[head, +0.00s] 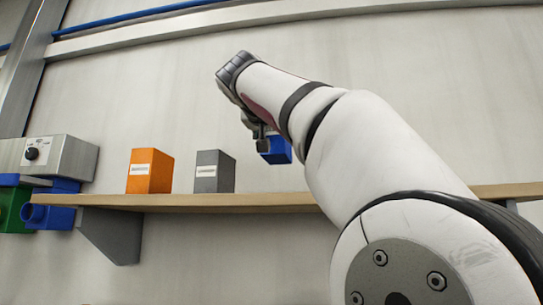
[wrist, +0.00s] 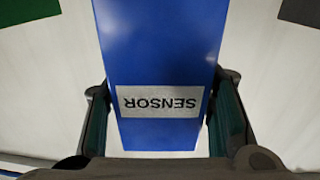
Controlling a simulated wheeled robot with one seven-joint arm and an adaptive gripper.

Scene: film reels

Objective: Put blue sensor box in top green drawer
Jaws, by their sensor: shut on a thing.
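The blue sensor box (wrist: 160,45) fills the middle of the wrist view, its white SENSOR label upside down there. My gripper (wrist: 160,105) is shut on it, with one finger at each side. In the head view, the blue box (head: 276,151) shows partly below my gripper (head: 262,140), above the shelf's line in the picture and apart from it. A green drawer (head: 13,211) is at the far left edge of the head view, cut off by the frame. Whether it is open is hard to tell.
A wooden shelf (head: 210,201) on a grey bracket (head: 112,233) carries an orange box (head: 150,171) and a grey box (head: 214,172). A blue drawer (head: 52,215) sits beside the green one, below a grey unit with a knob (head: 70,157). The wall above is clear.

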